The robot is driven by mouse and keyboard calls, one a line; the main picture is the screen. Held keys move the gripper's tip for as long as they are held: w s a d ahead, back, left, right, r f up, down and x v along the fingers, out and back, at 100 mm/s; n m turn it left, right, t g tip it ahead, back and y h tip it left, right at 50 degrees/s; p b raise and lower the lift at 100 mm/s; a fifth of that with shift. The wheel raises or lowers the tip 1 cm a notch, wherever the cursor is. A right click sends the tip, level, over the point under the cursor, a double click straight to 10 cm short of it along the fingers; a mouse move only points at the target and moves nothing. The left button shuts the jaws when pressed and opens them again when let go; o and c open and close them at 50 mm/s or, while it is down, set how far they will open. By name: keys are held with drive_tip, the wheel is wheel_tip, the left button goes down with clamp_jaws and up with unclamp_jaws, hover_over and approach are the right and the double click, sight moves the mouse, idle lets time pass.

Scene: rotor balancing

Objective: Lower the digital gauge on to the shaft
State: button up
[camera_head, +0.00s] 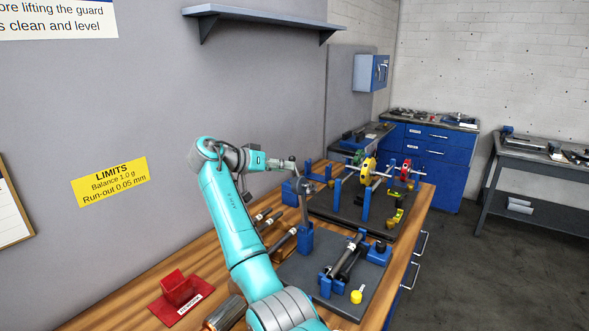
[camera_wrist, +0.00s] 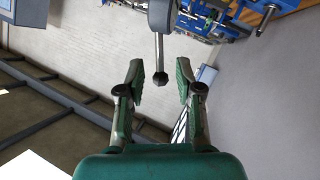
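My gripper (camera_wrist: 160,73) is open. In the wrist view, a thin lever (camera_wrist: 160,52) ending in a dark ball knob (camera_wrist: 160,79) reaches down between its two fingers, with a visible gap on each side. In the head view, my gripper (camera_head: 283,164) is beside the top of a stand with a blue foot (camera_head: 305,240) and an upright post (camera_head: 304,211). A dark grey round part (camera_head: 306,187) sits high on this stand; I cannot tell whether it is the digital gauge. The shaft (camera_head: 345,260) lies on blue supports on a dark plate, in front of the stand.
A rotor with a yellow disc (camera_head: 369,170) stands on blue supports behind. A red block (camera_head: 178,289) and several rod-like tools are on the wooden bench (camera_head: 130,310). A yellow knob (camera_head: 357,296) is near the plate's front. A wall shelf (camera_head: 262,16) is above.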

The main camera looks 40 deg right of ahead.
sight(299, 194)
drive_tip(key=shift+x, duration=2.6)
clamp_jaws()
